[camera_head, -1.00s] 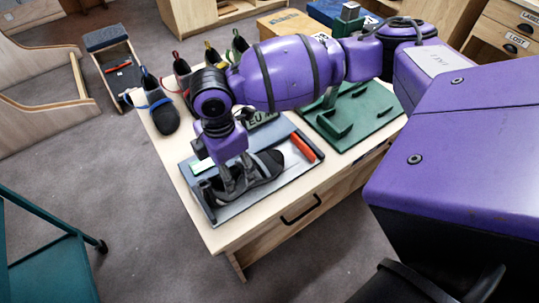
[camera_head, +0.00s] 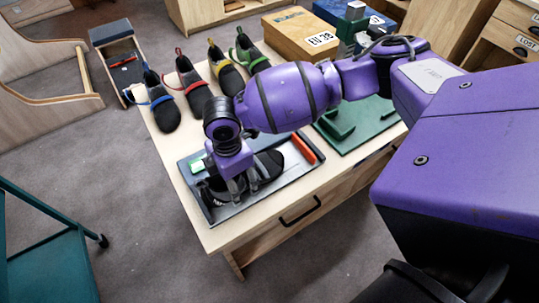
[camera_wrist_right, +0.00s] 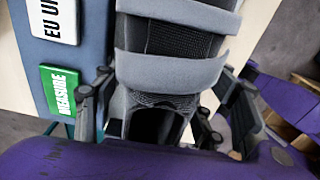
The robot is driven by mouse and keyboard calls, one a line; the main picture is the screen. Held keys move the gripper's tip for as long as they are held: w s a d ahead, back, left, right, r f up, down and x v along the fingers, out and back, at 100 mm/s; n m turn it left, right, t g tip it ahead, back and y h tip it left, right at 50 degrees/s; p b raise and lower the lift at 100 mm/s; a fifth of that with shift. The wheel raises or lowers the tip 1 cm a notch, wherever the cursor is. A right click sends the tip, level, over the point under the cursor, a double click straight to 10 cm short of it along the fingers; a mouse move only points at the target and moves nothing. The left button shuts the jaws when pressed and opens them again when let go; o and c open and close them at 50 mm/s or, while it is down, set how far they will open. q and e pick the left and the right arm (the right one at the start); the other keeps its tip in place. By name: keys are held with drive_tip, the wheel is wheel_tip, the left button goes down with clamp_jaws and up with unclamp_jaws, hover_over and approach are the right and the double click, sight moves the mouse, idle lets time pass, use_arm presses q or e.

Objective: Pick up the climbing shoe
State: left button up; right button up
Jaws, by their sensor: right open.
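A dark climbing shoe with grey straps (camera_head: 268,166) lies on a grey-blue tray (camera_head: 296,174) on the wooden table. It also fills the middle of the right wrist view (camera_wrist_right: 172,45), with its opening close to the gripper. My right gripper (camera_head: 236,186) is open and low over the rear part of the shoe, partly hiding it. In the right wrist view my right gripper (camera_wrist_right: 168,108) has one finger on each side of the shoe. Whether the fingers touch it I cannot tell. My left gripper is not in view.
Several shoes with coloured trim, including a blue-trimmed one (camera_head: 163,108), stand along the table's far left edge. The tray also carries a red-handled tool (camera_head: 304,148) and a green label (camera_head: 197,164).

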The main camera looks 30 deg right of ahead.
drive_tip(key=shift+c, duration=1.4)
drive_tip(key=c, duration=1)
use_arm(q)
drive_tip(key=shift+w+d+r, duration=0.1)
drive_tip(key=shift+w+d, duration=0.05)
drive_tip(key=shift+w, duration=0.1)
use_arm(e)
drive_tip(key=shift+w+r, duration=0.1)
drive_tip(key=shift+r, duration=0.45)
wheel_tip(320, 180, up, 2)
drive_tip(key=shift+r, duration=0.2)
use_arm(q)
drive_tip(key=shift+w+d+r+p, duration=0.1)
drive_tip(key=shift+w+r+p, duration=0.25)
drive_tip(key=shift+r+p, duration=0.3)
use_arm(e)
drive_tip(key=s+a+r, duration=0.9)
drive_tip(key=s+a, duration=0.1)
drive_tip(key=shift+r, duration=0.35)
